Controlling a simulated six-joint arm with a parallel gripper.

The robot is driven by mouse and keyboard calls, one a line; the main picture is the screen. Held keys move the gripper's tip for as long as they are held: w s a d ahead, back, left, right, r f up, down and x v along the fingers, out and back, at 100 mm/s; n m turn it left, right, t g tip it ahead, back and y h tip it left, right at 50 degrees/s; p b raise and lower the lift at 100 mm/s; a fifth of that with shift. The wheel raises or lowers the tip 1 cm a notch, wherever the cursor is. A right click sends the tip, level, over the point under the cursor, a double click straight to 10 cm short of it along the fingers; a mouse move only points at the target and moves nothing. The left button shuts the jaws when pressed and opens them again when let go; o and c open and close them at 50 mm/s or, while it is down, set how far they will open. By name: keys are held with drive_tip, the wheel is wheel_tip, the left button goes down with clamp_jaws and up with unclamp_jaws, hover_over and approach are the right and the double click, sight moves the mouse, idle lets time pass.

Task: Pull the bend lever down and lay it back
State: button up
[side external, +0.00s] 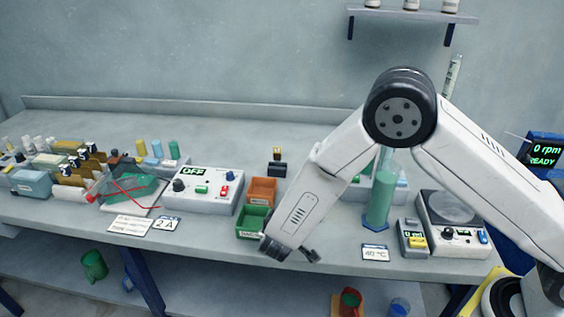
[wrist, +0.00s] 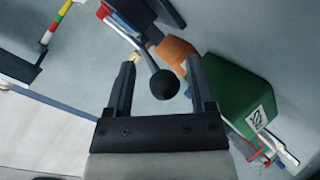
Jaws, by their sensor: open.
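The bend lever shows in the wrist view as a thin grey rod with a round black knob (wrist: 164,85). It comes out of a dark fixture (wrist: 135,16) at the top of that view. My gripper (wrist: 160,63) is open, and the knob appears between its two fingers with a gap on each side. I cannot tell how deep the knob sits between them or whether anything touches. In the side external view my gripper (side external: 290,252) is low at the bench's front edge; I cannot make out the lever there, likely hidden by my arm.
A green bin (side external: 253,221) and an orange bin (side external: 262,190) stand just left of my gripper. A control box reading OFF (side external: 202,190) is further left. A green-filled cylinder (side external: 381,199) and a scale (side external: 452,224) stand to the right. The bench's back is mostly clear.

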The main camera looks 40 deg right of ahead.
drive_tip(key=shift+v, duration=3.6)
drive_tip(key=shift+d, duration=0.15)
drive_tip(key=shift+s+d, duration=0.1)
drive_tip(key=shift+d, duration=0.1)
drive_tip(key=s+d+r+m+g+y, duration=0.1)
drive_tip(key=s+d+r+g+y, duration=0.2)
drive_tip(key=s+d, duration=0.4)
drive_tip(key=s+d+r+m+g+y, duration=0.1)
drive_tip(key=s+d+r+g+y, duration=0.2)
drive_tip(key=s+d+y, duration=0.3)
drive_tip(key=shift+s+d+r, duration=0.15)
drive_tip(key=shift+s+d, duration=0.35)
drive_tip(key=shift+s, duration=0.6)
drive_tip(key=shift+r, duration=0.1)
